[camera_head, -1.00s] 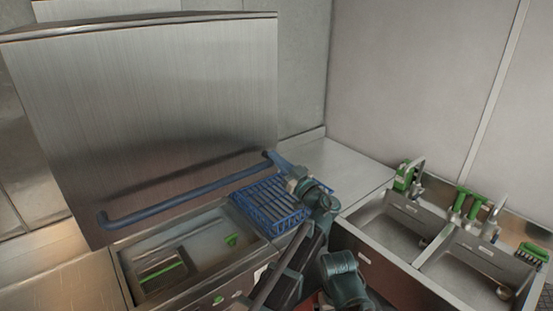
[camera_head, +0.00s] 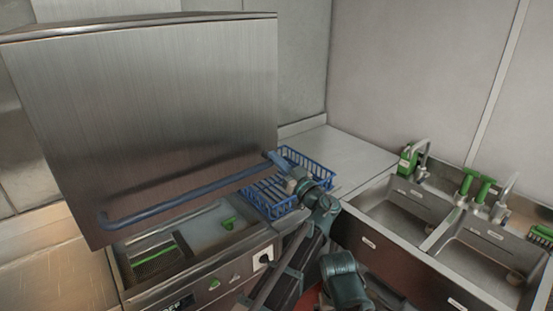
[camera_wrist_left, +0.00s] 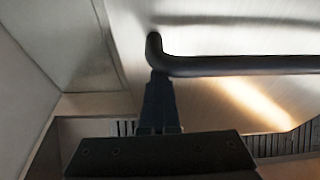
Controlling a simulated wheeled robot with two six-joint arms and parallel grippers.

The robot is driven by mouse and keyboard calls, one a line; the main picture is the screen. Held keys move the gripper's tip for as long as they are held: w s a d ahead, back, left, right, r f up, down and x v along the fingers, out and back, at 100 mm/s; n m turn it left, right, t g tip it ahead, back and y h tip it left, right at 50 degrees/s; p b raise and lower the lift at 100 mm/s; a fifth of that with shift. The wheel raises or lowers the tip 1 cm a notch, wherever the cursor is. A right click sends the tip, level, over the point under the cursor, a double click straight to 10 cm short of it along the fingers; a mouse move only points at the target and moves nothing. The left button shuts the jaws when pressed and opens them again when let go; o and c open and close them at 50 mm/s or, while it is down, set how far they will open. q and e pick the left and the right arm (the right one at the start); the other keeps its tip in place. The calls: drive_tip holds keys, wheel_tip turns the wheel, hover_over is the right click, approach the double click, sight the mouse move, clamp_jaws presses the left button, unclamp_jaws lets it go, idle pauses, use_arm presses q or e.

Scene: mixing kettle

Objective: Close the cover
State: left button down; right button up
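The cover (camera_head: 150,110) is a large brushed-steel box hood at the left of the head view. It is raised, with a gap between its lower edge and the basin (camera_head: 200,235) below. A dark blue handle bar (camera_head: 185,196) runs along its lower front. My left gripper (camera_head: 278,160) is at the handle's right end. In the left wrist view the gripper's fingers (camera_wrist_left: 160,102) look closed together, their tips against the handle (camera_wrist_left: 235,66) beside its bend. I cannot see the handle between them. My right gripper is not in view.
A blue wire rack (camera_head: 290,180) stands right of the basin, behind my left arm. A steel counter (camera_head: 345,160) is clear beyond it. A double sink (camera_head: 440,225) with green fittings is at the right. A control panel (camera_head: 215,280) fronts the basin.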

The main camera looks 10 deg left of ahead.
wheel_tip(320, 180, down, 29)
drive_tip(key=b, duration=2.6)
drive_tip(key=shift+b, duration=0.4)
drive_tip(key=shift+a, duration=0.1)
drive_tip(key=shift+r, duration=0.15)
